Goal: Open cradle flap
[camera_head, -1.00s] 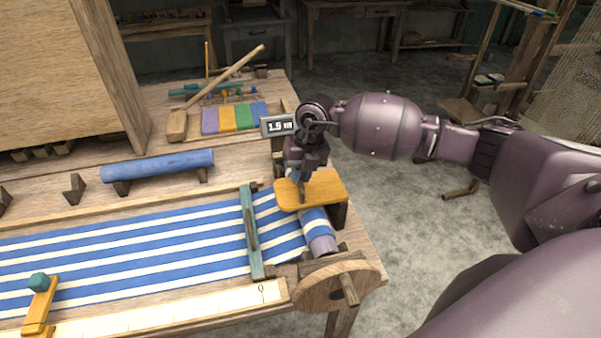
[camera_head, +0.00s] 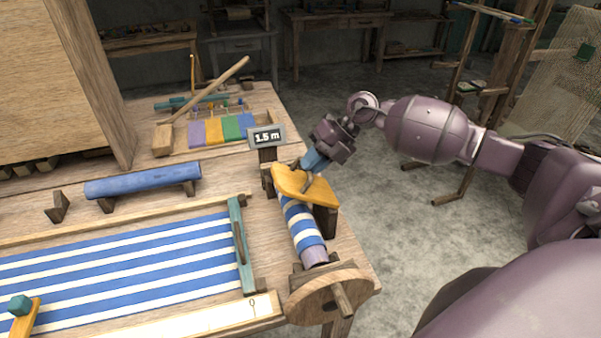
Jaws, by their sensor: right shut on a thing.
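The cradle flap is a yellow-orange wooden board (camera_head: 318,191) with rounded corners, over the far end of the cloth roll. It sits tilted. My right gripper (camera_head: 308,177) is at the flap's upper face, shut on the flap; the fingertips' exact grip is partly hidden. The blue-and-white striped cloth roll (camera_head: 303,228) lies below, its near end bare and purple-grey. A dark cradle support (camera_head: 325,222) shows under the flap's right side. My left gripper is out of view.
A wooden hand wheel (camera_head: 310,300) stands at the roll's near end. A teal bar (camera_head: 238,240) stands left, where the striped cloth (camera_head: 120,262) ends. A "1.5 m" sign (camera_head: 267,136) stands behind the flap. Floor right of the table is open.

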